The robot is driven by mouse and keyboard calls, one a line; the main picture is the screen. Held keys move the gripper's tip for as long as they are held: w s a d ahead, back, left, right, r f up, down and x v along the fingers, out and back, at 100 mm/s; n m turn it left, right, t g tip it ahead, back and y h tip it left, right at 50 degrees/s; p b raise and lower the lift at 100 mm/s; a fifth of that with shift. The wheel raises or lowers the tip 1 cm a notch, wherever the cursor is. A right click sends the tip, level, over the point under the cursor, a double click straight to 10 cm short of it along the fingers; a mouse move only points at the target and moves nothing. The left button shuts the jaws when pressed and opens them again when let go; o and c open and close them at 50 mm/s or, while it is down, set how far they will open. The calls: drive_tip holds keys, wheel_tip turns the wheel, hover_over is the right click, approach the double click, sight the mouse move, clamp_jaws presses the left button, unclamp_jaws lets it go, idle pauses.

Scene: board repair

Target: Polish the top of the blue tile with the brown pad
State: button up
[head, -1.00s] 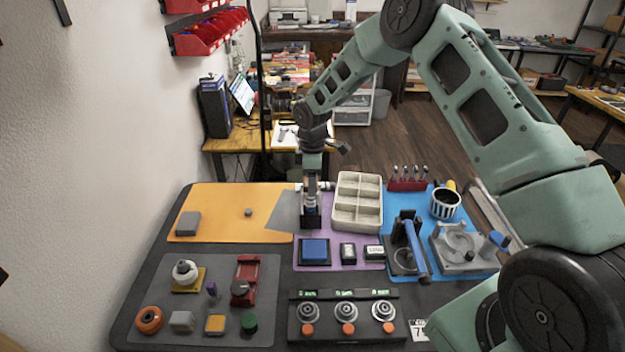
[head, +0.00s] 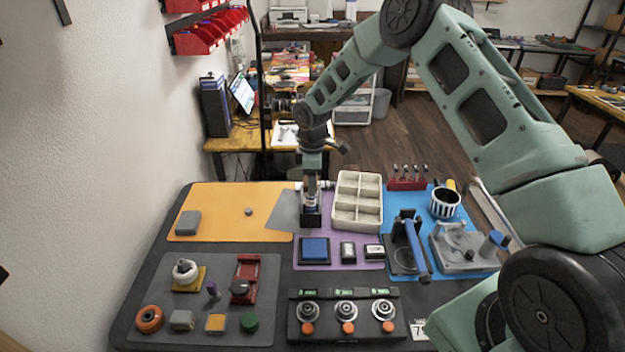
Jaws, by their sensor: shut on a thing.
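The blue tile (head: 314,249) lies flat in a dark frame on the purple mat (head: 337,228), and its top is uncovered. My gripper (head: 311,207) points down over the back left of the purple mat, behind the tile and apart from it. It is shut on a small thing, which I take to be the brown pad. The jaws hide most of it and its colour is not clear. A dark block shows at the gripper's lower end; I cannot tell whether it is a holder or part of the gripper.
A beige compartment tray (head: 358,204) stands close to the right of my gripper. Two small dark blocks with pale tops (head: 348,252) sit right of the tile. A panel with several dials (head: 345,314) lies in front. The orange mat (head: 216,203) at left is mostly clear.

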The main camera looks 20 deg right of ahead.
drive_tip(key=shift+r+p, duration=2.4)
drive_tip(key=shift+r, duration=1.1)
drive_tip(key=shift+s+f, duration=0.2)
drive_tip(key=shift+s, duration=0.1)
drive_tip(key=s+d+f+m+b, duration=0.1)
drive_tip(key=s+f+m+b, duration=0.1)
drive_tip(key=s+m, duration=1)
drive_tip(key=shift+s+d+f+m, duration=0.3)
drive_tip(key=shift+s+f, duration=0.25)
drive_tip(key=shift+s, duration=0.6)
